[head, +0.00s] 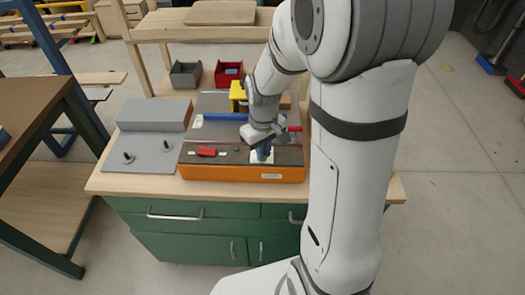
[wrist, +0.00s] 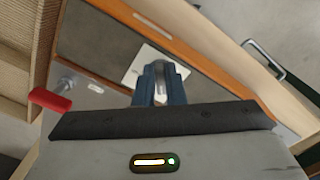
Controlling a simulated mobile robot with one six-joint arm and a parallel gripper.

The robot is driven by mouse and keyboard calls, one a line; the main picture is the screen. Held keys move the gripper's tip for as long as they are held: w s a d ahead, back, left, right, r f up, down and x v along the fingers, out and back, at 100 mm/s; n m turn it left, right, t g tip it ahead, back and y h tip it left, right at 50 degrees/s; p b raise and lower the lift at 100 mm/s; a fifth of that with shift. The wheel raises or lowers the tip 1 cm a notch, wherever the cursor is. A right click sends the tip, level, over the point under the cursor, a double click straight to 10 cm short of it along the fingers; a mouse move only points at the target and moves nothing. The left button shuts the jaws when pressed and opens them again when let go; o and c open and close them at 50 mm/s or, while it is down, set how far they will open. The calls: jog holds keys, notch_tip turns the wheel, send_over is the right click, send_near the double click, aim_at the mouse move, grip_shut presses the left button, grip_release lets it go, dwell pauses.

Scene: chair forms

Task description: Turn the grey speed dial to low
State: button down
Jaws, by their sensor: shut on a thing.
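The grey speed dial (wrist: 160,92) shows in the wrist view as a small light grey piece between the two blue fingers of my gripper (wrist: 159,82). My gripper is shut on it. A white plate (wrist: 130,76) lies around the dial on the machine's dark front panel. In the head view my gripper (head: 262,154) points down at the right part of the front panel of the orange-and-grey machine (head: 235,173). The fingers hide the dial there, and I cannot read the dial's setting or any marks on the plate.
A red handle (head: 206,152) and a small green button (head: 237,150) are left of my gripper on the panel. Blue and yellow parts stand behind. Red (head: 228,73) and dark bins (head: 185,75) stand at the back.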

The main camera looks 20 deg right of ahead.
jog(key=shift+w+n, duration=0.1)
jog(key=shift+n, duration=1)
jog(key=c, duration=1.5)
grip_release()
notch_tip(320, 180, up, 8)
jog(key=shift+f, duration=0.1)
jog(key=s+r+m+t, duration=0.2)
jog(key=s+r+m, duration=0.2)
jog(key=s, duration=0.9)
jog(key=shift+s+r+m+t, duration=0.2)
jog(key=shift+s+m+t, duration=0.1)
jog(key=shift+m, duration=0.8)
